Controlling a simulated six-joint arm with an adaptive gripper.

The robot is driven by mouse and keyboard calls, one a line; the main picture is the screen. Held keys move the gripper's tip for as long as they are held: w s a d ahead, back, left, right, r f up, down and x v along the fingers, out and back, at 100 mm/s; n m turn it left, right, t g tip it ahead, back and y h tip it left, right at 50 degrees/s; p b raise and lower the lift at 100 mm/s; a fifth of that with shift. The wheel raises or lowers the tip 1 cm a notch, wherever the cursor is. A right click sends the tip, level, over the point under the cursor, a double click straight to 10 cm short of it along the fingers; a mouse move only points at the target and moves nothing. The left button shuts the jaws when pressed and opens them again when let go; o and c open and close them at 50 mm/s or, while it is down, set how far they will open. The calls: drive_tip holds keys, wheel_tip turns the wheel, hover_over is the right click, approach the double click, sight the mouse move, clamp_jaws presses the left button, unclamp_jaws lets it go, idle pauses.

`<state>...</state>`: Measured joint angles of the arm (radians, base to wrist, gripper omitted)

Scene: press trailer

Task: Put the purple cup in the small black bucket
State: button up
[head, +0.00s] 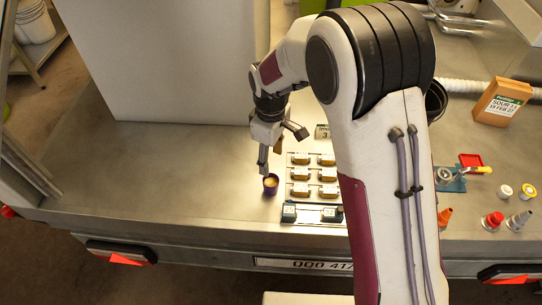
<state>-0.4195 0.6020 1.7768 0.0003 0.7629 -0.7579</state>
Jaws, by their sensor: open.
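The purple cup (271,188) stands upright on the metal worktop, with something tan showing inside its rim. My gripper (281,149) is open and appears empty. One finger points down just above and behind the cup's rim; I cannot tell whether it touches. The other finger is splayed out to the right. A black bucket (437,101) stands at the right behind my arm, which hides most of it; only its right side and rim show.
A cardboard box (502,102) stands at the far right. Bottles and caps (492,221) stand at the right front. The worktop left of the cup is clear.

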drive_tip(key=shift+d+r, duration=0.1)
idle(0.3)
drive_tip(key=s+d+r+m+t, duration=0.1)
drive_tip(key=s+d+r+m, duration=0.25)
drive_tip(key=d+r, duration=0.4)
drive_tip(key=s+d+r+m+t, duration=0.25)
drive_tip(key=s+d+r, duration=0.25)
drive_tip(key=r, duration=0.6)
drive_tip(key=s+d+r+m+t, duration=0.1)
drive_tip(key=s+d+r+m, duration=0.1)
drive_tip(key=s, duration=0.6)
drive_tip(key=s+d+r+m+t, duration=0.1)
drive_tip(key=s+d+r+m, duration=0.2)
drive_tip(key=s+d+m, duration=0.2)
drive_tip(key=shift+s+d+m, duration=0.3)
drive_tip(key=shift+s+d, duration=0.35)
drive_tip(key=shift+s, duration=0.95)
drive_tip(key=shift+o, duration=0.6)
